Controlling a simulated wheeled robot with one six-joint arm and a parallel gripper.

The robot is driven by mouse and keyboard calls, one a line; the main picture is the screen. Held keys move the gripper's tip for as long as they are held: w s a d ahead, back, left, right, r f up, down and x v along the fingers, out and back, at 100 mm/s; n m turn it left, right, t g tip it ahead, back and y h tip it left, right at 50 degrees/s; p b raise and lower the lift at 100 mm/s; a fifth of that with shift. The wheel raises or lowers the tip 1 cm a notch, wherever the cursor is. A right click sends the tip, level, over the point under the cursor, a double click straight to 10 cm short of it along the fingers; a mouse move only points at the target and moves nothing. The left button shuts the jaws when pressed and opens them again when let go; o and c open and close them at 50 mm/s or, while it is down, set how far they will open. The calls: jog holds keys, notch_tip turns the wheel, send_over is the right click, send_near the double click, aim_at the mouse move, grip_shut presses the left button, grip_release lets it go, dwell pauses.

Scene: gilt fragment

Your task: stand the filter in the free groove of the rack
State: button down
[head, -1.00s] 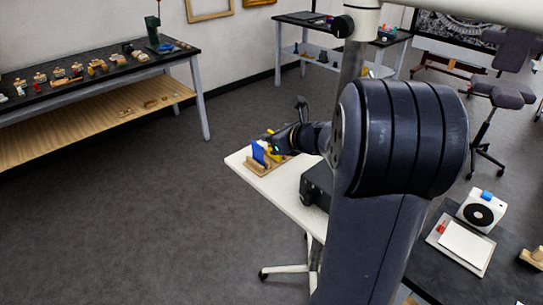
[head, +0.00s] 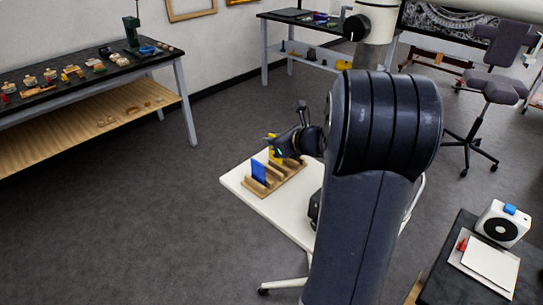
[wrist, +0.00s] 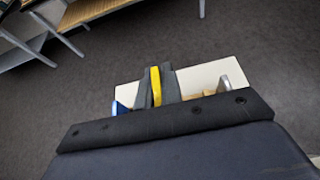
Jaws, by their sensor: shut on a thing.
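The wooden rack (head: 287,180) with grooves lies on a white table. A blue filter (head: 259,171) stands in its left end, and it also shows in the wrist view (wrist: 118,108). My gripper (head: 276,147) is above the rack, shut on a yellow filter (wrist: 155,86). The yellow filter is upright between the two fingers, to the right of the blue one. In the head view the yellow filter (head: 273,155) is partly hidden by the gripper, and I cannot tell if its lower edge touches the rack. The wrist mount hides most of the rack in the wrist view.
The white table (head: 237,179) has bare room left of the rack. A dark object beside my arm on the table is mostly hidden. A grey upright piece (wrist: 233,82) shows at the right in the wrist view. Workbenches (head: 90,85) stand along the wall; the floor between is clear.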

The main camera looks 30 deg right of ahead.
aim_at(272, 158)
jog(key=shift+f, duration=2.15)
jog(key=shift+f+b, duration=0.1)
jog(key=shift+b, duration=0.25)
jog(key=shift+f, duration=0.15)
jog(key=c, duration=1.6)
grip_release()
jog(key=shift+r, duration=0.2)
jog(key=shift+s+r, duration=0.1)
jog(key=shift+r, duration=0.1)
jog(key=v, duration=1.1)
jog(key=shift+s+d, duration=0.15)
jog(key=shift+s, duration=0.2)
